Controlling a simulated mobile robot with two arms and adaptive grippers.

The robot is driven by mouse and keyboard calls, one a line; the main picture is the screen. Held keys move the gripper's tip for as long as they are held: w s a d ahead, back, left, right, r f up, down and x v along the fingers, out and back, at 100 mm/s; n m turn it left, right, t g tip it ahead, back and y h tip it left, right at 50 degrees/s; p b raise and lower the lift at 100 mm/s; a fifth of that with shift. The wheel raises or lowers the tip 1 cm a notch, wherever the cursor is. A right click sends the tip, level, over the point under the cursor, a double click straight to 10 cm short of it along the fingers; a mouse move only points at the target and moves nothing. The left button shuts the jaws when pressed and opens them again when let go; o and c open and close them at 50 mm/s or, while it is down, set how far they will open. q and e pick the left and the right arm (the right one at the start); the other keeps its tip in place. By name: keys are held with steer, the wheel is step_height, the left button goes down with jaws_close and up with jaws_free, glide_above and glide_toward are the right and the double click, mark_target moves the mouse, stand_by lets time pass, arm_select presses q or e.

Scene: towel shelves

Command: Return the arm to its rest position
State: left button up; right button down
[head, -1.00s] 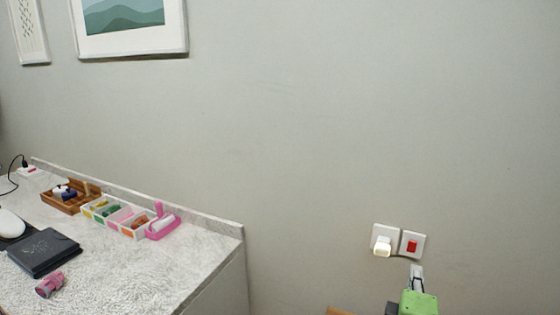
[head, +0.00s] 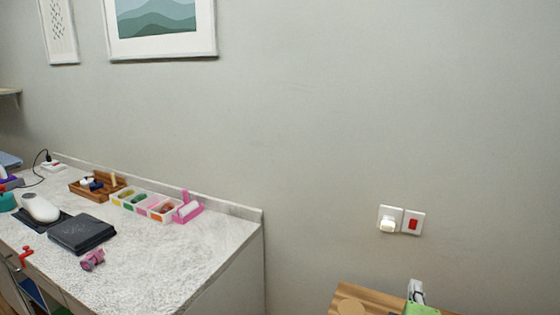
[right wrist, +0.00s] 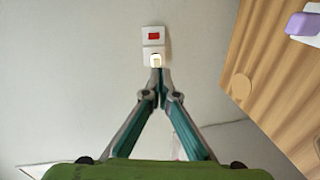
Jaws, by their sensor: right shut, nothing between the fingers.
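My right gripper (head: 416,290) shows at the bottom right of the head view, with a green body and grey fingers, in front of the wall. In the right wrist view my right gripper (right wrist: 156,75) has its two fingers brought together at the tips, with nothing between them. The fingertips overlap the lower edge of the wall socket in that picture; whether they touch it cannot be told. My left gripper is not in view.
A white socket with a plug (head: 388,220) and a red switch (head: 413,223) are on the wall. A wooden surface (head: 375,299) lies beside my right gripper; it also shows in the right wrist view (right wrist: 262,75). A speckled counter (head: 185,262) with several small items stands at left.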

steer(key=s+a+f+m+g+y, duration=0.1)
steer(key=s+f+m+g+y, duration=0.15)
steer(key=s+f, duration=0.45)
steer(key=s+a+f+m+g+y, duration=0.1)
steer(key=s+f+m+g, duration=0.3)
steer(key=f, duration=0.6)
steer(key=s+a+f+m+g+y, duration=0.2)
steer(key=s+a+f, duration=0.15)
steer(key=s, duration=0.55)
steer(key=s+a+f+m+g+y, duration=0.25)
steer(key=s+f, duration=0.25)
steer(key=s, duration=0.4)
step_height(320, 180, down, 30)
steer(key=s+n+g+h+b, duration=0.1)
steer(key=b, duration=0.5)
arm_select(q)
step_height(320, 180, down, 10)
steer(key=b, duration=0.4)
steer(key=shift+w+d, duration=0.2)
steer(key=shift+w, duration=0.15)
arm_select(e)
steer(key=s+d+f+g, duration=0.1)
steer(key=s+d+f, duration=0.2)
steer(key=s+f, duration=1.4)
step_height(320, 180, down, 4)
steer(key=shift+s+f+g, duration=0.15)
steer(key=shift+f+g, duration=0.05)
steer(key=shift+g, duration=0.1)
